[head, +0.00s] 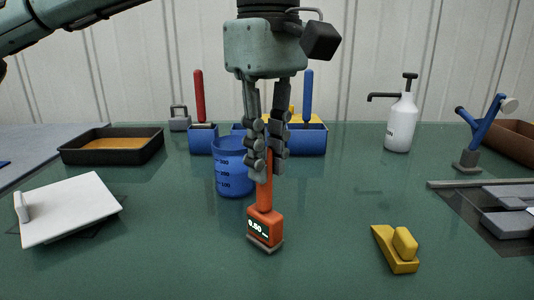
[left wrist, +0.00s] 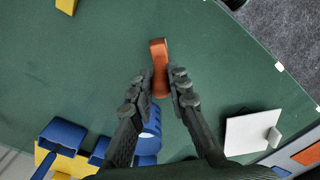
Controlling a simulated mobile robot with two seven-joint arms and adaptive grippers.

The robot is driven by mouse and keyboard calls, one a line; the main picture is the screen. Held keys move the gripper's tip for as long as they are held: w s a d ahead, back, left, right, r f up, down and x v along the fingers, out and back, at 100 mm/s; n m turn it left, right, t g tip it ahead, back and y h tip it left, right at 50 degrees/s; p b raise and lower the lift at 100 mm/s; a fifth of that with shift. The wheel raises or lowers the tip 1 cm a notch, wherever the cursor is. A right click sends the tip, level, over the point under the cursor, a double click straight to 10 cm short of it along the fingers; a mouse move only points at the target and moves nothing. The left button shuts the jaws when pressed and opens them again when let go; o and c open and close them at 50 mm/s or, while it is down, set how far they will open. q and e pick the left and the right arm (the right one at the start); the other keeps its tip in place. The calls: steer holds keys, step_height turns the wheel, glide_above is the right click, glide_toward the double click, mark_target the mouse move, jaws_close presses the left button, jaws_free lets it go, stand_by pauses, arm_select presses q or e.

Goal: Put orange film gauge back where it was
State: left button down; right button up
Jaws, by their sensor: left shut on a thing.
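The orange film gauge (head: 265,225) is upright in the head view, with a small display reading 0.50 and a grey foot. My left gripper (head: 267,165) comes down from above and is shut on the top of its handle. In the left wrist view the gauge (left wrist: 159,68) lies between the fingertips of the left gripper (left wrist: 160,88). The gauge's foot is at or just above the green table (head: 330,250); I cannot tell whether it touches. My right gripper is not in view.
A blue measuring cup (head: 232,170) stands close behind the gauge. A yellow block tool (head: 398,248) lies to the right, a white board with a handle (head: 70,208) to the left. Blue bins (head: 310,140), a white pump bottle (head: 401,125) and a black tray (head: 75,153) stand behind.

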arm_select(q)
steer(key=shift+f, duration=0.2)
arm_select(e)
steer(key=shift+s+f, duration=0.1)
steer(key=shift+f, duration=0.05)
arm_select(q)
steer(key=c, duration=1.5)
jaws_free()
steer(key=shift+o, duration=0.2)
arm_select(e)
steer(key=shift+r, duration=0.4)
arm_select(q)
steer(key=shift+r, duration=0.15)
steer(key=shift+r, duration=0.3)
step_height(320, 180, up, 7)
steer(key=shift+f+p, duration=0.15)
steer(key=shift+p, duration=0.3)
steer(key=shift+r+p, duration=0.6)
steer(key=shift+r, duration=1.8)
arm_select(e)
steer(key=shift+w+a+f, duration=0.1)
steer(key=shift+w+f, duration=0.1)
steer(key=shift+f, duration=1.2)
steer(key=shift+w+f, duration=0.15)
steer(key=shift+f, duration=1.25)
